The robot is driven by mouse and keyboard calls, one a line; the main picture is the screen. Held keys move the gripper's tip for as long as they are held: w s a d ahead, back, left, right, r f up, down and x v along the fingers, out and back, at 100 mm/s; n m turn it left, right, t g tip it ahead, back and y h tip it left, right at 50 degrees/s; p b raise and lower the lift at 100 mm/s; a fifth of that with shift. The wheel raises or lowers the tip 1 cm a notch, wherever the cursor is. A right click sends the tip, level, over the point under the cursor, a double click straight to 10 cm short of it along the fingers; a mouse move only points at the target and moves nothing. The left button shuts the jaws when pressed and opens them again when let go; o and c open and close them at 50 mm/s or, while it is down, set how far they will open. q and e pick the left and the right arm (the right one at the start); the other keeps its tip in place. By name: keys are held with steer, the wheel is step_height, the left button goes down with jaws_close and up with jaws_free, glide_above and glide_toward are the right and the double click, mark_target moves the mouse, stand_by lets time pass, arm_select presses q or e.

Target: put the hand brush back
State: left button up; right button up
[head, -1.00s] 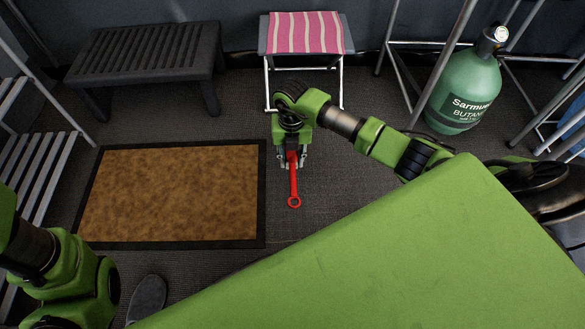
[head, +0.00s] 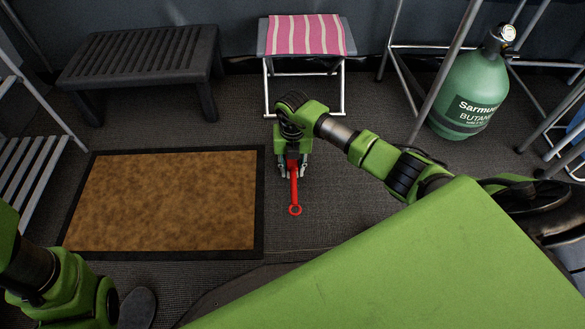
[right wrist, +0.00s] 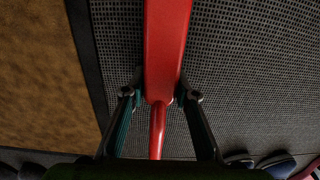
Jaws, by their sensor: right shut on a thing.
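The red hand brush (head: 294,196) is in my right gripper (head: 292,170). In the head view its handle with a ring end points toward me, and the rest is hidden under the gripper. In the right wrist view the red brush (right wrist: 166,50) runs down the middle between the two fingers of my right gripper (right wrist: 161,97), which are shut on it. It is over the grey floor, right of the doormat. I cannot tell how high it is. My left arm shows at the lower left in the head view, but its gripper is not seen.
A brown doormat (head: 165,200) with a dark border lies on the left. A black slatted bench (head: 140,60) and a stool with a pink striped cloth (head: 305,36) stand behind. A green butane bottle (head: 468,95) stands right among metal legs. Bare floor lies around the gripper.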

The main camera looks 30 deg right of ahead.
steer(key=o, duration=1.1)
steer(key=shift+c, duration=0.2)
steer(key=shift+f, duration=0.1)
